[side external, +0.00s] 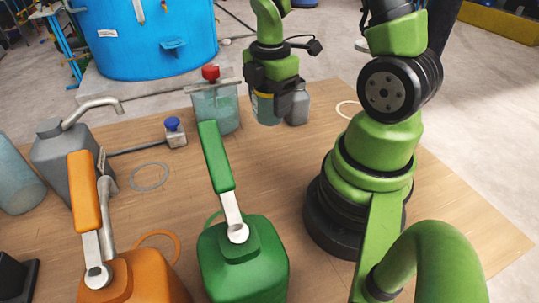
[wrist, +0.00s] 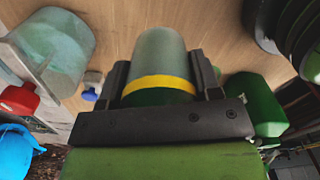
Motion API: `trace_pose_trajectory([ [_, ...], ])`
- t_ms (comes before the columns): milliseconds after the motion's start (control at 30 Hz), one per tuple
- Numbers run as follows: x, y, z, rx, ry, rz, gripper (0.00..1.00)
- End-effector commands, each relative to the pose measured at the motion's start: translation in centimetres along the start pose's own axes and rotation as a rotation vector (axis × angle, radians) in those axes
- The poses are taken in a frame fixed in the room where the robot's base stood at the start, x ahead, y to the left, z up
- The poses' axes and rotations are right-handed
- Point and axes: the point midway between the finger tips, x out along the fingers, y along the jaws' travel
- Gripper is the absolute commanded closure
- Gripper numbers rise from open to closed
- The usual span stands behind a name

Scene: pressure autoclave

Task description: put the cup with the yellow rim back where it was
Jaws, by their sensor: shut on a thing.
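The cup with the yellow rim (side external: 266,108) is a translucent grey-green cup with a yellow band near its top. My gripper (side external: 272,92) is shut on it, with one dark finger on each side. In the wrist view the cup (wrist: 159,52) lies between the fingers of my gripper (wrist: 162,85), its yellow band close to the palm. The cup looks upright in the side view; I cannot tell whether its base touches the table. A pale yellowish ring (side external: 342,104) lies on the table right of the cup, partly hidden by my arm. A grey-green ring (side external: 150,177) lies at the left.
A clear vessel with a red knob (side external: 217,108) stands close left of the cup; a grey container (side external: 299,105) is close right. A blue-capped bottle (side external: 175,133), grey can (side external: 68,165), orange can (side external: 135,277) and green can (side external: 245,265) stand on the wooden table (side external: 455,215).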

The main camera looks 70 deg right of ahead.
Motion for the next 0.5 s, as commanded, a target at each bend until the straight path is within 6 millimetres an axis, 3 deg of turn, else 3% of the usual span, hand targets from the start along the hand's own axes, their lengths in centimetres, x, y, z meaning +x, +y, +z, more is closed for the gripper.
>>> trace_pose_trajectory([
  [367, 5.2, -0.1, 0.1, 0.001, 0.0, -0.005, 0.66],
  [500, 6.2, 0.1, 0.0, 0.001, 0.004, 0.001, 0.66],
])
